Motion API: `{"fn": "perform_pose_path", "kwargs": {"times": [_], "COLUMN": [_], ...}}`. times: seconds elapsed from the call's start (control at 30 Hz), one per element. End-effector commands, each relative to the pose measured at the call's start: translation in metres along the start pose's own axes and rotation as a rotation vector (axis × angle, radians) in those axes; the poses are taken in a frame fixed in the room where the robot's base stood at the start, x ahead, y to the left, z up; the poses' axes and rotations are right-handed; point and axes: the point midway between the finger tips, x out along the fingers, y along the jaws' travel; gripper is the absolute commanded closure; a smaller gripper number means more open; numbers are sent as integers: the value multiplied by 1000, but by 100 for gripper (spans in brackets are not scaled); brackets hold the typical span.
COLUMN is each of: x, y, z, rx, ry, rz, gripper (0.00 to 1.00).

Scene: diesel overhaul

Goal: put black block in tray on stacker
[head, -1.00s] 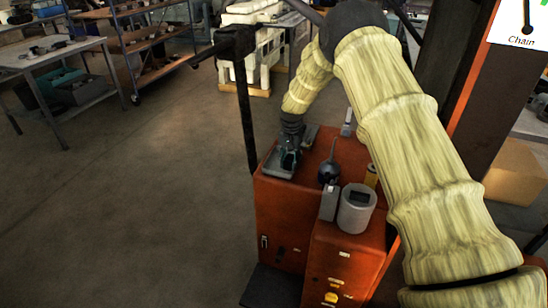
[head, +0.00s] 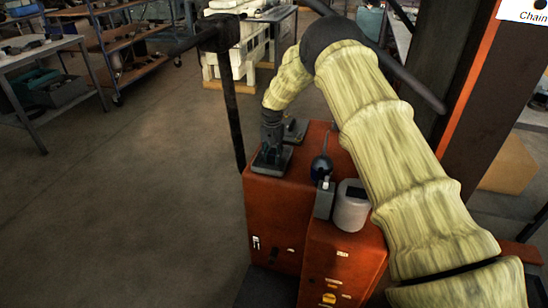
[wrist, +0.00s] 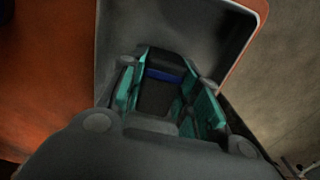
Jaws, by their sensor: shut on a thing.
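My gripper (head: 270,160) reaches down at the far left corner of the red stacker's top (head: 318,150). In the wrist view its teal fingers (wrist: 160,98) are shut on a black block (wrist: 158,100), with a blue strip at the block's far end. A grey tray (head: 287,157) lies under the gripper on the stacker; it also shows in the wrist view (wrist: 205,32). The block is over the tray floor; I cannot tell whether it touches it. The gripper hides the block in the head view.
A dark round-bodied tool (head: 321,167), a small grey box (head: 324,200) and a grey cylinder (head: 351,206) stand on the stacker right of the tray. A dark post (head: 234,115) rises behind the stacker's left side. Open floor (head: 130,200) lies to the left.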

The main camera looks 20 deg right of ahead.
Motion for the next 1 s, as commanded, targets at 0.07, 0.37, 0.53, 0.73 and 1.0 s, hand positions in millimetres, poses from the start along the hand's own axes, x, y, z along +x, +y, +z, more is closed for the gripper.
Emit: {"fn": "perform_pose_path", "kwargs": {"times": [0.07,0.37,0.53,0.73,1.0], "x": [-1,2,2,0,-24], "y": [0,3,3,3,2], "z": [0,-1,-1,-1,-1], "rx": [0,3,3,3,2], "ry": [0,0,0,0,3], "rz": [0,0,0,0,-2], "gripper": [94,52,47,47,47]}}
